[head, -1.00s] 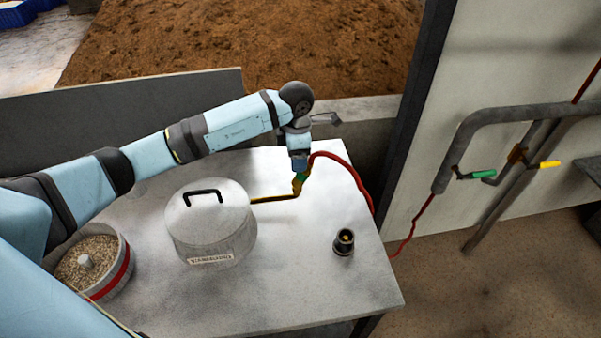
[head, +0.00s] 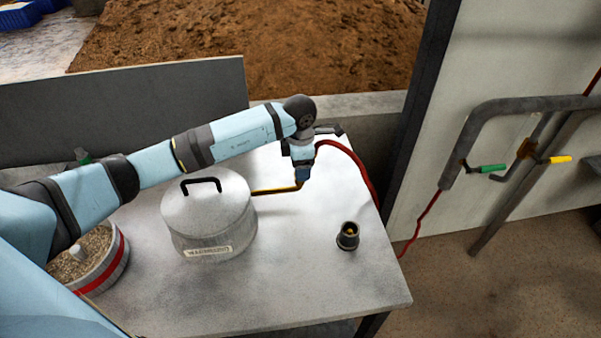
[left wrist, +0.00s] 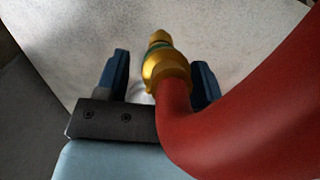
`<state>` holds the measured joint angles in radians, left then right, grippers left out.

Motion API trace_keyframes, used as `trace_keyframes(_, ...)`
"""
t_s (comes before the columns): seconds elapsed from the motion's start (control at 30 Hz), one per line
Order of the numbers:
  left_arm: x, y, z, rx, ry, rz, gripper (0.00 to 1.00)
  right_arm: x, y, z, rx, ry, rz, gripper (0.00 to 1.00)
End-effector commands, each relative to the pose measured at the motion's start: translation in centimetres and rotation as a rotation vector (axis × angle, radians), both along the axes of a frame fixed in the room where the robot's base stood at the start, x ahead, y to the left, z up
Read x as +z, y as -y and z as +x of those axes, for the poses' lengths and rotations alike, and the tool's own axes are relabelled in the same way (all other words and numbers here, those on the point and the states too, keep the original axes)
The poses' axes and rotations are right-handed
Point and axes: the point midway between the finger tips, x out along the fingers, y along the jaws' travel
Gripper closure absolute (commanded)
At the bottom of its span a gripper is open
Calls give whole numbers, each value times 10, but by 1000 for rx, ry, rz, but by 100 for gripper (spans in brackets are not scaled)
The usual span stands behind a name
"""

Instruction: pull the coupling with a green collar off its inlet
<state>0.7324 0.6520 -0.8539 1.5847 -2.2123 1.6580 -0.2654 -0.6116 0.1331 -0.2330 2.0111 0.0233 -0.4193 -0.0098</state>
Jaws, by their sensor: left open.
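The brass coupling with a green collar (left wrist: 160,60) shows in the left wrist view, on the end of a thick red hose (left wrist: 185,125). My left gripper (head: 302,178) is open, with its two blue fingers on either side of the coupling; a gap shows at the left finger. In the head view the gripper hides the coupling. A thin brass inlet pipe (head: 275,190) runs from there to the lidded grey pot (head: 208,220). In the left wrist view I cannot tell where coupling and inlet meet. My right gripper is not in view.
A dark socket with a brass centre (head: 348,236) stands on the metal table (head: 290,285). A grain container with a red band (head: 100,272) is at left. Green (head: 492,168) and yellow (head: 560,159) valve handles are on the wall pipes.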

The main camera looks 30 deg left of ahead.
Motion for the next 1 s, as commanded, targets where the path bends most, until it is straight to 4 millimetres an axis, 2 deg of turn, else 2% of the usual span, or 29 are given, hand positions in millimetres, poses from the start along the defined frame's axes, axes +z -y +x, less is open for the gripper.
trace_keyframes(0.03, -19, -1, -7, -3, -27, 10, 38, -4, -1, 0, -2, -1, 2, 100)
trace_keyframes(0.1, -22, 0, -8, -3, -31, 11, 38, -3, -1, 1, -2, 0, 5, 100)
trace_keyframes(0.57, -23, 1, -9, -5, -31, 9, 38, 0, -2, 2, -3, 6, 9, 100)
trace_keyframes(1.0, -22, -1, -7, -4, -31, 9, 38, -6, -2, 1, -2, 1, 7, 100)
